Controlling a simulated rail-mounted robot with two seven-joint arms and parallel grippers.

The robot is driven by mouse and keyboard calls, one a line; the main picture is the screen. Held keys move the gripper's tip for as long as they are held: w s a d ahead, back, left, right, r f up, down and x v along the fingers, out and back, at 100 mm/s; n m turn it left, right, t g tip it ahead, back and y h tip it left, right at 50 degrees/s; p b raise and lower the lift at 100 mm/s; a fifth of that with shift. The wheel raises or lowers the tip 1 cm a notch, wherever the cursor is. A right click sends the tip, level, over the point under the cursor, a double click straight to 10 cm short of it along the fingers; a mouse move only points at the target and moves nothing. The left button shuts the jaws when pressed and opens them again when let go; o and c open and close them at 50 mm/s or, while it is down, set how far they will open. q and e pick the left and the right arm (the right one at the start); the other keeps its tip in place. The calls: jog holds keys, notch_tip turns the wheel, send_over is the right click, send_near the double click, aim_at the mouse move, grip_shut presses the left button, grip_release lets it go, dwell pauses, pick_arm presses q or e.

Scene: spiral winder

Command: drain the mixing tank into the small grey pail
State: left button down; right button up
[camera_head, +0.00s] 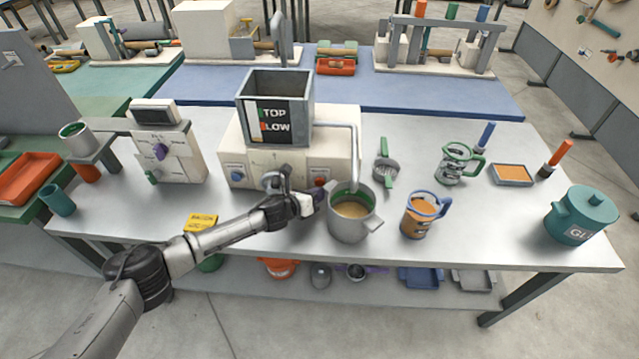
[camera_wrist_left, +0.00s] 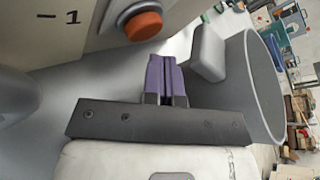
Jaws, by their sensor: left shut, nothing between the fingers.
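A pale pipe (camera_head: 355,150) bends down from the machine over the small grey pail (camera_head: 348,229). The pail stands upright on the table and holds tan contents. My left gripper (camera_head: 318,199) is shut and empty, between the machine front and the pail. In the left wrist view its purple fingers (camera_wrist_left: 165,75) touch each other, below an orange-red button (camera_wrist_left: 143,25). The pail wall (camera_wrist_left: 262,85) is at the right there. My right gripper is not in view.
A blue-handled jug (camera_head: 416,222) with orange contents stands right of the pail. A control box (camera_head: 178,160) is at left.

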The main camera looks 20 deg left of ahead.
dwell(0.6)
pick_arm(q)
jog(key=shift+w, duration=0.2)
jog(key=shift+w+a, duration=0.1)
jog(key=shift+w, duration=0.1)
dwell(0.4)
jog(key=shift+w+a, duration=0.1)
jog(key=shift+w, duration=0.25)
dwell(0.3)
jog(key=shift+w+a+b, duration=0.1)
jog(key=shift+w+b, duration=0.05)
jog(key=shift+b, duration=0.2)
dwell(0.4)
dwell(0.9)
jog(key=shift+a, duration=0.1)
dwell(2.1)
